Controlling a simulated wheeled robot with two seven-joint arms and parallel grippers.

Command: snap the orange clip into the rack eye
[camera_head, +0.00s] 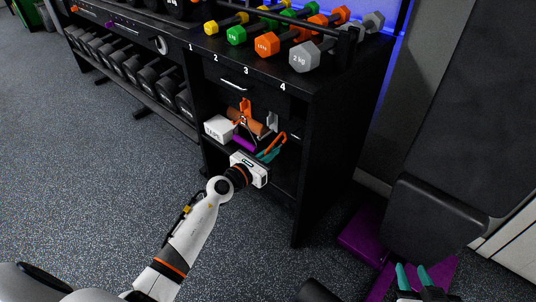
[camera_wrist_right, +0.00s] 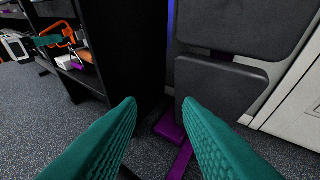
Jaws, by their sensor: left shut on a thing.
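My left gripper (camera_head: 270,153) reaches into the open shelf of the black cabinet, its teal fingers shut on the orange clip (camera_head: 279,140). The clip sticks up at a tilt from the fingers; it also shows in the right wrist view (camera_wrist_right: 66,35), next to a teal finger. A pale oval ring (camera_head: 163,45) on the rack front, left of the cabinet, looks like the rack eye; the clip is well apart from it. My right gripper (camera_head: 412,277) is open and empty at the lower right; its fingers frame the right wrist view (camera_wrist_right: 160,105).
The shelf holds a white box (camera_head: 218,128), an orange-brown roll (camera_head: 250,121), an orange hanging piece (camera_head: 244,106), a grey hook (camera_head: 272,122) and a purple item (camera_head: 243,144). Dumbbells line the top and left rack. A dark padded bench (camera_head: 425,220) stands right. Floor at left is clear.

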